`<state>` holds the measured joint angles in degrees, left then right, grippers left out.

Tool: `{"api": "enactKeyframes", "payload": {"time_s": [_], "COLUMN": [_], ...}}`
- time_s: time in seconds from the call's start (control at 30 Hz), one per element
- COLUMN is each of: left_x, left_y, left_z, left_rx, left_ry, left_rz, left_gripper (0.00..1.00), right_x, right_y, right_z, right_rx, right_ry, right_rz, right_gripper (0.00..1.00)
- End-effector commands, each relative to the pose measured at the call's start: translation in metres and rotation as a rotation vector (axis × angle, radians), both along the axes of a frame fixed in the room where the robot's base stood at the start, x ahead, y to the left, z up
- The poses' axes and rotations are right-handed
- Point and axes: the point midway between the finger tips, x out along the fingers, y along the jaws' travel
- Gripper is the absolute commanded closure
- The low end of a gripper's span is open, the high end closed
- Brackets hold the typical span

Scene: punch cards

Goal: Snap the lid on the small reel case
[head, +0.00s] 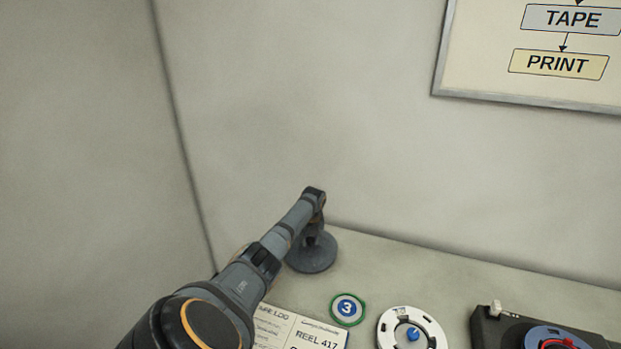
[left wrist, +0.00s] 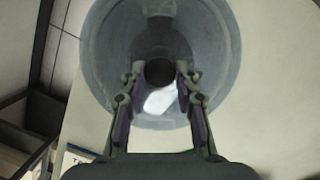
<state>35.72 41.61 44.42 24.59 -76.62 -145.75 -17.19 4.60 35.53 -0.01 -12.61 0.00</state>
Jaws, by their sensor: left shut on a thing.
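My left gripper (head: 315,227) points down at the back of the table and is shut on the dark knob (left wrist: 160,72) of a round grey-blue lid (head: 309,259). In the left wrist view the fingers (left wrist: 160,84) sit on either side of the knob, and the wide lid (left wrist: 102,62) spreads beyond them. I cannot tell whether the lid touches the table. A white round piece with slots and a blue hub, perhaps the small reel case (head: 433,329), lies to the right, apart from the lid and cut by the lower edge. My right gripper is not in view.
A green-rimmed disc marked 3 (head: 347,309) lies between the lid and the white piece. A printed log sheet (head: 296,332) lies at the front. A black device (head: 491,331) with a blue reel stands at right. The wall rises behind the table.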

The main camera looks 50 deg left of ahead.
Motion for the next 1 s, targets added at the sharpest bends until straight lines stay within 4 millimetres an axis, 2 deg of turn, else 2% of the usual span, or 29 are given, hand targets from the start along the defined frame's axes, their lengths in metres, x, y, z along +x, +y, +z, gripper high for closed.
{"api": "enactKeyframes", "payload": {"time_s": [0.57, 1.0], "left_x": [0.000, 0.000], "left_y": [0.000, 0.000], "left_z": [0.000, -0.011], "left_rx": [0.000, 0.000], "left_ry": [0.000, 0.000], "left_rz": [0.000, 0.000], "left_gripper": [0.95, 0.95], "right_x": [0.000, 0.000], "right_y": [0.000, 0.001], "right_z": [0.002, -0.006], "right_rx": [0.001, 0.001], "right_ry": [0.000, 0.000], "right_rz": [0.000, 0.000], "right_gripper": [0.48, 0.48]}}
